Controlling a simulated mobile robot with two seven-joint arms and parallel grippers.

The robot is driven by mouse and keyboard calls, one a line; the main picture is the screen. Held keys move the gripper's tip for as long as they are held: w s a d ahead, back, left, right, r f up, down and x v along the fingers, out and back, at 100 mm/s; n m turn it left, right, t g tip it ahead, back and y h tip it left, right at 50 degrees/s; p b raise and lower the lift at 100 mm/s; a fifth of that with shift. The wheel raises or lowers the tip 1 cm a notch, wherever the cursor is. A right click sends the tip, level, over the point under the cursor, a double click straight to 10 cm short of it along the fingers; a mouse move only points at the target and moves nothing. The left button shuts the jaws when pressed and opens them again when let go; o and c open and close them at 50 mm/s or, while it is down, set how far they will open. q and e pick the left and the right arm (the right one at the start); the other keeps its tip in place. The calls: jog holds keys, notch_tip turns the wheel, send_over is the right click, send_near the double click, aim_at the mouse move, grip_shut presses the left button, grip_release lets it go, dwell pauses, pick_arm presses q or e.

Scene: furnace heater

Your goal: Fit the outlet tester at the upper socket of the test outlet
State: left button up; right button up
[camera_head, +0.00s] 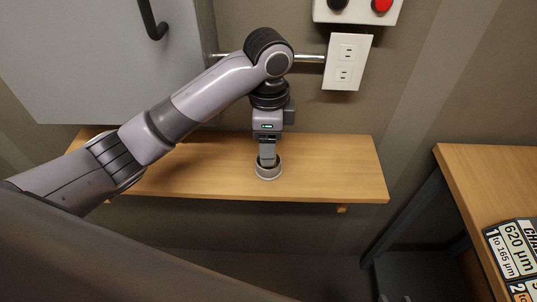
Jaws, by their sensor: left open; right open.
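The test outlet (345,62) is a white plate on the wall with an upper socket (347,51) and a lower socket (345,74). My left gripper (267,160) points down at a round grey holder (268,174) on the wooden shelf, below and left of the outlet. Its fingers reach the holder's mouth and are open. I cannot make out the outlet tester; the fingers and the holder's rim hide what is inside. My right gripper is not in view.
The wooden shelf (335,170) is bare to the right of the holder. A metal bar (310,58) runs along the wall behind my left arm. A grey cabinet (90,60) stands at left, a control box (358,10) above the outlet, a wooden table (480,175) at right.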

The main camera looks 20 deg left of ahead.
pick_arm(q)
jog(key=shift+f, duration=1.05)
jog(key=c, duration=1.1)
jog(key=shift+o, duration=0.2)
jog(key=shift+r, duration=0.1)
jog(key=shift+r, duration=0.2)
notch_tip(320, 180, up, 7)
jog(key=shift+f, duration=0.1)
jog(key=s+d, duration=0.2)
jog(key=s, duration=0.7)
jog(key=s+d, duration=0.3)
jog(key=s, duration=0.7)
jog(key=shift+d+f, duration=0.2)
jog(key=shift+d, duration=0.05)
grip_shut()
